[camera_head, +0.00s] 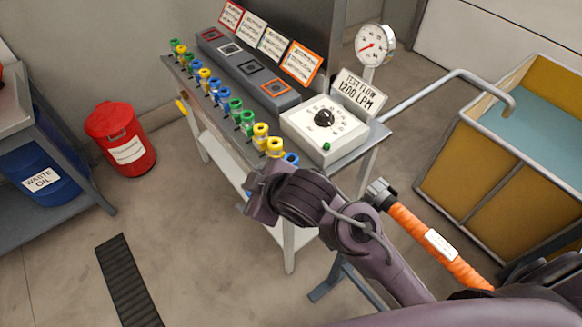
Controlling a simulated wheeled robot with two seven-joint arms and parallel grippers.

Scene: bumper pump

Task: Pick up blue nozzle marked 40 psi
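A row of small nozzles in blue, green and yellow stands along the front edge of a grey workbench (352,150). Blue nozzles show at the far part of the row (204,74), at its middle (224,95) and at its near end (291,158). Their markings are too small to read, so I cannot tell which is marked 40 psi. My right gripper (258,192) is in front of the bench's near end, just below and left of the near-end blue nozzle. I cannot see its fingertips clearly. My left gripper is not in view.
On the bench are a white dial box (322,130), a pressure gauge (374,44) and a test flow sign (358,92). An orange hose (437,244) lies right of my arm. A yellow-sided tank (510,190) stands right, a red bin (121,140) left. Floor at lower left is mostly clear.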

